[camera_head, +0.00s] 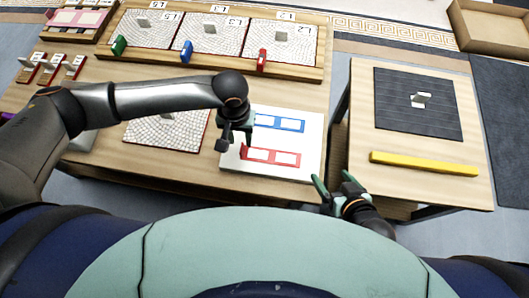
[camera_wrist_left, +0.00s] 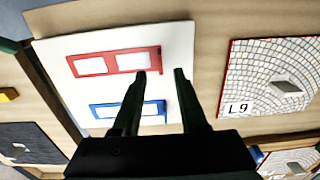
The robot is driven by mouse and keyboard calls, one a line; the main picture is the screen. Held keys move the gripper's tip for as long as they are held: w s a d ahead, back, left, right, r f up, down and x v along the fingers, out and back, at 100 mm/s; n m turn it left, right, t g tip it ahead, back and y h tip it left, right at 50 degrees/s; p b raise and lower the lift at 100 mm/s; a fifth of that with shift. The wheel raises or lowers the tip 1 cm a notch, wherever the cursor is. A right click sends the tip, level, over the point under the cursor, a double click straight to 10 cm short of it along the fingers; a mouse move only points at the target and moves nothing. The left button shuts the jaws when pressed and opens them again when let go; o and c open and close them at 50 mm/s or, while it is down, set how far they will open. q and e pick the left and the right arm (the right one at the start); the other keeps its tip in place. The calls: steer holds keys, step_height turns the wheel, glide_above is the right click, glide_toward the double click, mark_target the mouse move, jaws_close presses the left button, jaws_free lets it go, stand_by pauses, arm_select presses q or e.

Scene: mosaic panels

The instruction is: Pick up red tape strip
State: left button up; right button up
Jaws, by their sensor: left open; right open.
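The red tape strip (camera_head: 272,157), a red frame with two white windows, lies flat on the front part of a white board (camera_head: 312,140). The left wrist view shows the strip (camera_wrist_left: 110,64) to the left of my fingertips, its right end close to one finger. My left gripper (camera_head: 236,143) is open and empty, pointing down above the board near the strip's left end; its fingers also show in the left wrist view (camera_wrist_left: 160,74). Their exact height above the board is unclear. My right gripper (camera_head: 334,183) is open and empty in front of the gap between the tables.
A similar blue strip (camera_head: 280,124) lies behind the red one. A mosaic panel (camera_head: 180,125) lies left of the board, partly behind my left arm. More panels stand in a wooden tray (camera_head: 190,61) behind. The right table holds a dark panel (camera_head: 395,115) and yellow bar (camera_head: 424,164).

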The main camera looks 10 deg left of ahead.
mark_target(256, 154)
arm_select(q)
step_height(256, 154, down, 4)
steer(key=shift+f, duration=0.2)
steer(key=shift+c, duration=0.3)
jaws_close()
stand_by(0.3)
